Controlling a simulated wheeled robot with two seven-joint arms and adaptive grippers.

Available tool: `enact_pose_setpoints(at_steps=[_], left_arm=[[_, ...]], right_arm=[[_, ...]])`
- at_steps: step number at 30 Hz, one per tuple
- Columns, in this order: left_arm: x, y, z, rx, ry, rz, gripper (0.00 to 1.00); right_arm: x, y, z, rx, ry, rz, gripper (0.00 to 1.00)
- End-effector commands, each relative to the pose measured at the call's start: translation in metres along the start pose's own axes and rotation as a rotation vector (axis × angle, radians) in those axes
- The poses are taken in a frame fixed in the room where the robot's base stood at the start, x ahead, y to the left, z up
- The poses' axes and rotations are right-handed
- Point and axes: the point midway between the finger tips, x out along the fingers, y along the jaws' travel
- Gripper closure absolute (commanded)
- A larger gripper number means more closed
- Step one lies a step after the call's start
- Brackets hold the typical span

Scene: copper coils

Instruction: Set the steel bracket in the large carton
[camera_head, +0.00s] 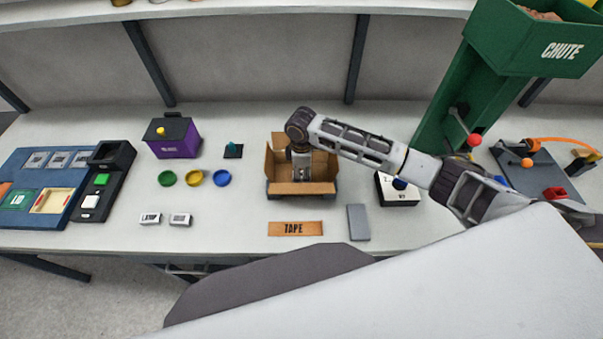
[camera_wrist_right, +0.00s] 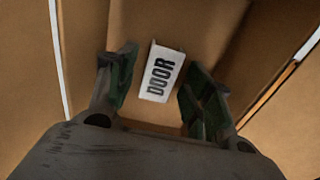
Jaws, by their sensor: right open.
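The open brown carton (camera_head: 302,188) stands in the middle of the bench with its flaps up. My right gripper (camera_head: 301,168) points down into it and mostly hides its inside. In the right wrist view my right gripper (camera_wrist_right: 158,62) is open, with one finger on each side of a white block marked DOOR (camera_wrist_right: 160,75) lying inside the brown carton walls (camera_wrist_right: 205,30). The fingers appear apart from the block. A flat grey piece (camera_head: 358,222) lies on the bench right of the TAPE strip; I cannot tell whether it is the steel bracket. My left gripper is not in view.
A TAPE strip (camera_head: 295,228) lies in front of the carton. A green chute (camera_head: 447,105) and a white box with a dark button (camera_head: 398,190) stand right.

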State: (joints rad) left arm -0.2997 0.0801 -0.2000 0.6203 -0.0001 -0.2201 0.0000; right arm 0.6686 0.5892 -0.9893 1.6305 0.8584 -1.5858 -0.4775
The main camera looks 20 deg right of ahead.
Motion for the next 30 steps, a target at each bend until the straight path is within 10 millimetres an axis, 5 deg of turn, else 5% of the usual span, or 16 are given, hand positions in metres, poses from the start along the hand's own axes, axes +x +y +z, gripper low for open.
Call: enact_pose_setpoints(at_steps=[21,30], left_arm=[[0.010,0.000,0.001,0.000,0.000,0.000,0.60],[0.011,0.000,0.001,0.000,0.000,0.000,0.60]], right_arm=[[-0.094,0.001,-0.001,0.000,0.001,0.002,0.49],[-0.115,0.000,0.000,0.000,0.000,0.000,0.49]])
